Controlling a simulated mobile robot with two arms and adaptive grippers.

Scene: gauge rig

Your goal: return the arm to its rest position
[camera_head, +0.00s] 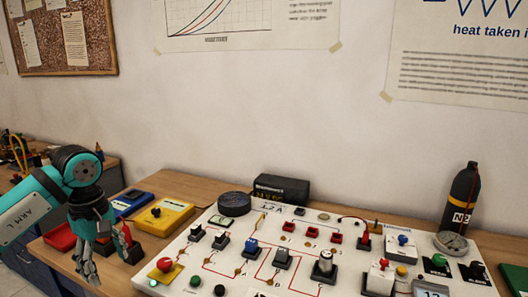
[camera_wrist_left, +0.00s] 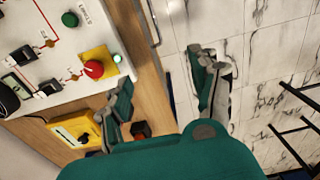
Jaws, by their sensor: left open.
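My left arm (camera_head: 75,170), teal and labelled ARM L, comes in from the left in the head view. My left gripper (camera_head: 98,270) points down at the left end of the white gauge board (camera_head: 225,262). In the left wrist view the two fingers of the gripper (camera_wrist_left: 165,98) stand wide apart with nothing between them. One finger is over the wooden table near the board's corner, the other over the tiled floor. My right gripper is not in either view.
A yellow box (camera_head: 164,215) and a blue box (camera_head: 130,203) lie on the wooden table (camera_head: 180,186) behind the gripper. A red knob (camera_head: 164,264) stands on the board's left end. A dark N2 bottle (camera_head: 461,200) stands at the right. Tiled floor (camera_wrist_left: 270,70) lies beyond the table edge.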

